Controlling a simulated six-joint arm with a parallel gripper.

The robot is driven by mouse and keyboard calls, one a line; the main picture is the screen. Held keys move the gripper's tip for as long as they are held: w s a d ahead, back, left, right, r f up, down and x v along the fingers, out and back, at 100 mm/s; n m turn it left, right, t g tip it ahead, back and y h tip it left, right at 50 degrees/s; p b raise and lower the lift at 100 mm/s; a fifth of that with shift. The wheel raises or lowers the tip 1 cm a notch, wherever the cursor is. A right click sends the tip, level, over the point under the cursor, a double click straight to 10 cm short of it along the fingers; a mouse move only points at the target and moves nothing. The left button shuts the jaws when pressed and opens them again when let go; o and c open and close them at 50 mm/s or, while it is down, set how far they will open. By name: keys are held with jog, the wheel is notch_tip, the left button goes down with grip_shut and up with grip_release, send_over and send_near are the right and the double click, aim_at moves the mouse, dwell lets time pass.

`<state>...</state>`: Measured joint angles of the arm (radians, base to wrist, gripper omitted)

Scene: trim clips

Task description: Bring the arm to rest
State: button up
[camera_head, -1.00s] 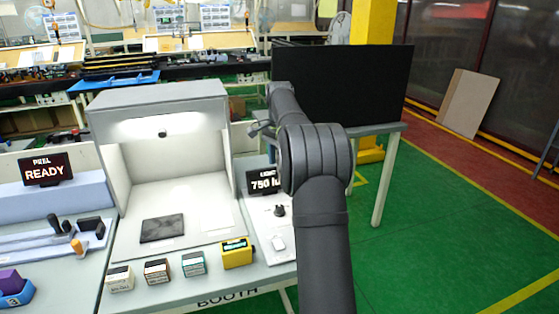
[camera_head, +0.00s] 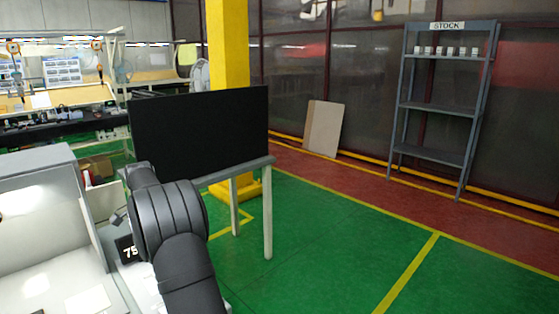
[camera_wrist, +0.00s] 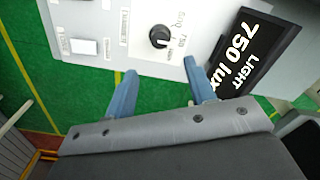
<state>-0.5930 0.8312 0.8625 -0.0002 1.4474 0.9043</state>
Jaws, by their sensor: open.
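My gripper (camera_wrist: 160,88) shows in the wrist view with its two blue fingers apart and nothing between them. Past the fingertips is a pale control panel with a black knob (camera_wrist: 160,37) and a white rocker switch (camera_wrist: 84,46). A black display reading "LIGHT 750 lux" (camera_wrist: 254,48) stands beside the right finger. In the head view my arm rises at the lower left, and the gripper itself is hidden behind it. Part of the display (camera_head: 128,249) shows just left of my arm.
The white light booth (camera_head: 45,245) is at the left edge, partly cut off. A black screen (camera_head: 200,130) stands on a table behind my arm. A grey stock shelf (camera_head: 445,108) holds several small boxes at the right. Green floor between is clear.

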notch_tip(320, 180, down, 11)
jog(key=shift+r, duration=0.2)
dwell(0.4)
notch_tip(320, 180, up, 18)
notch_tip(320, 180, down, 18)
jog(key=shift+f, duration=0.1)
jog(key=n, duration=0.9)
jog(key=shift+n, duration=0.4)
jog(key=shift+r, duration=2.9)
jog(key=shift+o, duration=0.4)
